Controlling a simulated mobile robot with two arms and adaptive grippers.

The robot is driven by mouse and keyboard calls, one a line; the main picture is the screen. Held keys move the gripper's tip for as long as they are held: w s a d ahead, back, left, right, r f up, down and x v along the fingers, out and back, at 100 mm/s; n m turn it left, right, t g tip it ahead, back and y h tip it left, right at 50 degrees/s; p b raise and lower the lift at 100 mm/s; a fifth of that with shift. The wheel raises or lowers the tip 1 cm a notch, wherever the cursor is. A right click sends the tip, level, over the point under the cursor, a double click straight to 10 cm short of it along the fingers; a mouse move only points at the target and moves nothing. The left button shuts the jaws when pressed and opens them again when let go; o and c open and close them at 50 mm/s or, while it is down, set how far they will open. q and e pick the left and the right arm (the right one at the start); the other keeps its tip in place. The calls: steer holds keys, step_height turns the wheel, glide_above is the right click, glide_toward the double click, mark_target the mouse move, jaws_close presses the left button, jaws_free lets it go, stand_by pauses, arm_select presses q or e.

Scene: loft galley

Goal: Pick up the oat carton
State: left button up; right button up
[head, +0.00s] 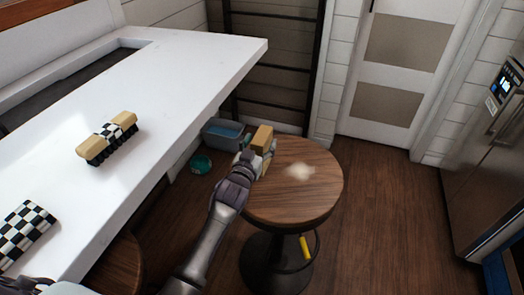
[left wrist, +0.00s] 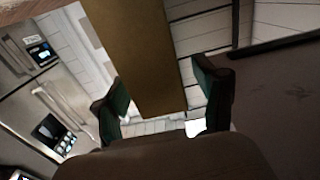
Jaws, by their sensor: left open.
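The oat carton appears to be the tan box (head: 262,137) standing on or just above the round wooden stool top, near its far left edge. Its base is hidden by my gripper. My left gripper (head: 262,154) is open at the near side of the carton. In the left wrist view, the carton (left wrist: 146,50) comes down between the two spread fingers of the gripper (left wrist: 163,95). A gap shows on the right finger's side; I cannot tell whether the left finger touches it. My right gripper is not in view.
The stool (head: 318,195) has a pale patch on top. A grey bin (head: 222,135) and a teal object (head: 200,163) are beyond. Floor is clear right of the stool.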

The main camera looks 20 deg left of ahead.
arm_select(q)
steer(key=shift+w+f, duration=0.1)
steer(key=shift+w, duration=0.95)
steer(key=shift+c, duration=0.2)
steer(key=c, duration=1)
